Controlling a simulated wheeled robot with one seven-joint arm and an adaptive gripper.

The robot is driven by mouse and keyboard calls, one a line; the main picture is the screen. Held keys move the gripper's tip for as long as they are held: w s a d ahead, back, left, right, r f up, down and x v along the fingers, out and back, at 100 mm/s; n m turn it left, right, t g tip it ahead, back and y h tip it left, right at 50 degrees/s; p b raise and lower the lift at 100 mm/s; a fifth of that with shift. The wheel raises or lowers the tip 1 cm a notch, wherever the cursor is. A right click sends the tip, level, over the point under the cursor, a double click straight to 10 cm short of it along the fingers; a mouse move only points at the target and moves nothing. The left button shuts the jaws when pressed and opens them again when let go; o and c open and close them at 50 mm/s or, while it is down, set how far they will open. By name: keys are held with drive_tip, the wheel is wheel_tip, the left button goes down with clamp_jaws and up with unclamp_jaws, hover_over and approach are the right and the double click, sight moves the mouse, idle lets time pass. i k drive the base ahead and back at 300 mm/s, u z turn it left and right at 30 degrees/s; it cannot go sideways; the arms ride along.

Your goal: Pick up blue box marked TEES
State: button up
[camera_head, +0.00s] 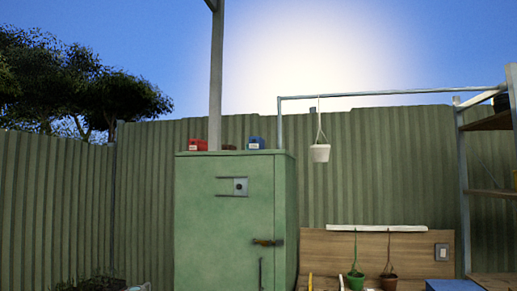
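A small blue box (256,142) with a pale label sits on top of a green metal cabinet (220,215), near its right end. The label's text is too small to read. A larger blue object (452,285) shows at the bottom right edge, mostly cut off, and I cannot tell whether it carries any marking. My gripper is not in view.
A red box (197,145) and a small dark item (229,147) share the cabinet top. A post (216,80) rises behind it. Shelving (490,190) stands at the right.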

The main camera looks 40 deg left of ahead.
sight(255, 143)
drive_tip(key=u, duration=0.55)
drive_tip(key=i, duration=0.6)
drive_tip(key=u, duration=4.2)
drive_tip(key=k, duration=2)
drive_tip(key=z, duration=2.2)
drive_tip(key=i, duration=0.1)
drive_tip(key=u, duration=0.4)
